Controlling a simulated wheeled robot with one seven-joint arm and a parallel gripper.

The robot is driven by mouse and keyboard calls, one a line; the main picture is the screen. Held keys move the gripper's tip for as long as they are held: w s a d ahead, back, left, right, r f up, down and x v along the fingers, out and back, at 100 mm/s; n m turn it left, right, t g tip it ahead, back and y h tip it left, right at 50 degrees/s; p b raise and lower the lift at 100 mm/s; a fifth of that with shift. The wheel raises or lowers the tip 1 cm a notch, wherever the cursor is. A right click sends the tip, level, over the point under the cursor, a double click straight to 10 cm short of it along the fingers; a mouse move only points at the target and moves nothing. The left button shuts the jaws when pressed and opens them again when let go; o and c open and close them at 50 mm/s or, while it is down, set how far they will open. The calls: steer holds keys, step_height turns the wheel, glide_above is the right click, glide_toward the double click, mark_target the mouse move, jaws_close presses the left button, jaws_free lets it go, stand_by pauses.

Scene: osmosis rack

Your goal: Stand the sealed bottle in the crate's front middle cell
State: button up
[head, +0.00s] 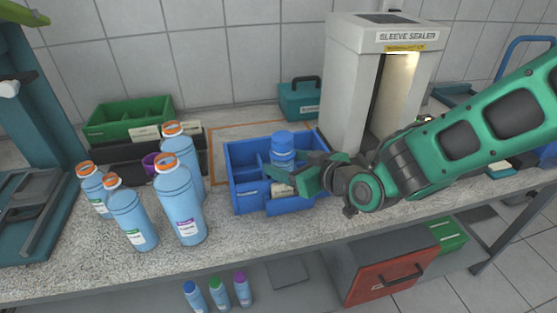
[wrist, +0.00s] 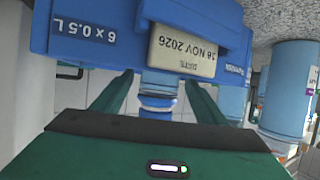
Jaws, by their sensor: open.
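The blue crate (head: 243,197) stands on the bench, with dividers inside and labels on its front wall. A light-blue bottle with a blue cap (head: 283,138) stands upright in it, apparently in the front middle cell; its lower part is hidden by the crate wall and my gripper. My gripper (head: 290,180) is open at the crate's front, by the bottle. In the wrist view, which is upside down, the bottle (wrist: 158,86) shows between the two spread fingers, with a gap on each side. The crate's front wall (wrist: 118,14) shows above it.
Several orange-capped blue bottles (head: 181,205) stand left of the crate. The sleeve sealer (head: 350,90) stands behind right. A green crate (head: 128,118) and a teal box (head: 300,100) are at the back. Small bottles (head: 243,290) stand below the bench. Bench in front of the crate is clear.

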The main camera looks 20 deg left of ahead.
steer(key=shift+v, duration=3.15)
